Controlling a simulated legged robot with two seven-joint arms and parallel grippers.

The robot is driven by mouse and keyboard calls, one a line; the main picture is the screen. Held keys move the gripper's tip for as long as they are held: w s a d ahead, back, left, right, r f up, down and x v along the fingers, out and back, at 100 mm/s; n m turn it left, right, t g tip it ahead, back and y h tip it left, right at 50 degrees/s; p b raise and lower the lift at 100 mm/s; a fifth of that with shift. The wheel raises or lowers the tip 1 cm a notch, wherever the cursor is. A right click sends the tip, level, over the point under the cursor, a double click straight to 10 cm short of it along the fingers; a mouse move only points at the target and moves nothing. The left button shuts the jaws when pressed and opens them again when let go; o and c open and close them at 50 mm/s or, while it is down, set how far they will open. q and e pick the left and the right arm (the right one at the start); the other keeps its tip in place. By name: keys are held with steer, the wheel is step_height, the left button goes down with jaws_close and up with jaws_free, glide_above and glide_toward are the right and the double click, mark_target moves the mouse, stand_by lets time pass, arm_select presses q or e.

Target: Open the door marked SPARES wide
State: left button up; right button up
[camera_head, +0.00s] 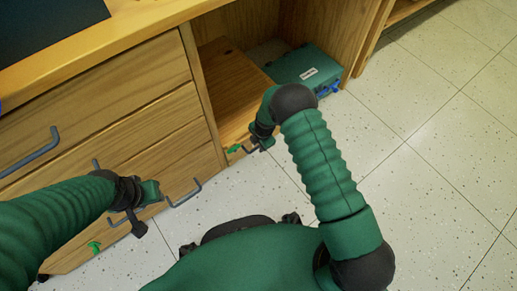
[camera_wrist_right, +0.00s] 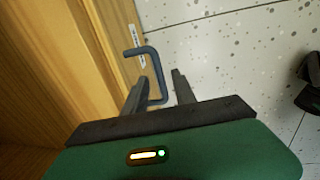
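The wooden door (camera_wrist_right: 116,45) shows at a steep angle in the right wrist view, with a small white label (camera_wrist_right: 138,42); its lettering is unreadable from here. A grey bar handle (camera_wrist_right: 157,70) stands out from the door. My right gripper (camera_wrist_right: 160,80) is open, with one finger on each side of the handle's bar and gaps beside it. In the head view the right gripper (camera_head: 260,140) is at the front of the open compartment, largely hidden by its own wrist. My left gripper (camera_head: 146,208) is in front of the drawers, near a drawer handle; its finger gap is unclear.
The wooden drawers (camera_head: 100,110) with grey handles fill the left. A green case (camera_head: 310,68) with a white label and blue latch stands at the compartment's right side. The compartment's inside is partly visible. Speckled tile floor (camera_head: 430,130) is clear to the right.

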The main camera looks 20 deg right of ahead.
steer(key=shift+w+f, duration=0.1)
steer(key=shift+f, duration=0.35)
jaws_close()
stand_by(1.1)
